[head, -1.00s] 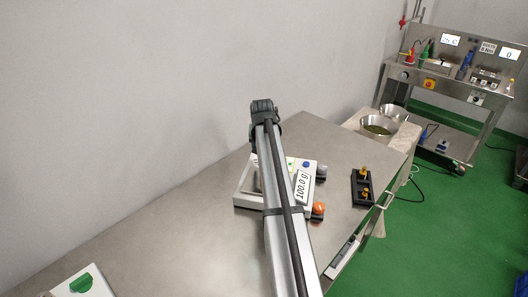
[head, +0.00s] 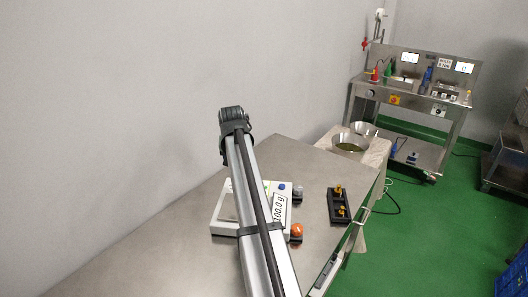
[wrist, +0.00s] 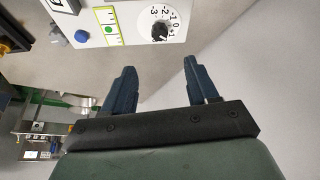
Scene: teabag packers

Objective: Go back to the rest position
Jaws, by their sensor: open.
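My gripper (wrist: 159,66) is open in the wrist view, its two dark blue fingers apart with nothing between them. Beyond the fingertips is the white scale (wrist: 118,35), seen upside down, with a round dial, a green-edged label and a blue button. In the head view the scale (head: 218,216) stands on the steel table, and its display reads 100.0 g. My arm crosses in front of it and hides part of it. The fingers cannot be made out in the head view.
The steel table (head: 150,255) is bare left of the scale. An orange knob (head: 297,230) is at the scale's right side. A black holder (head: 339,207) with yellow pieces sits near the right edge. Metal bowls (head: 349,143) and an instrument cart (head: 408,100) stand beyond. A wall runs behind the table.

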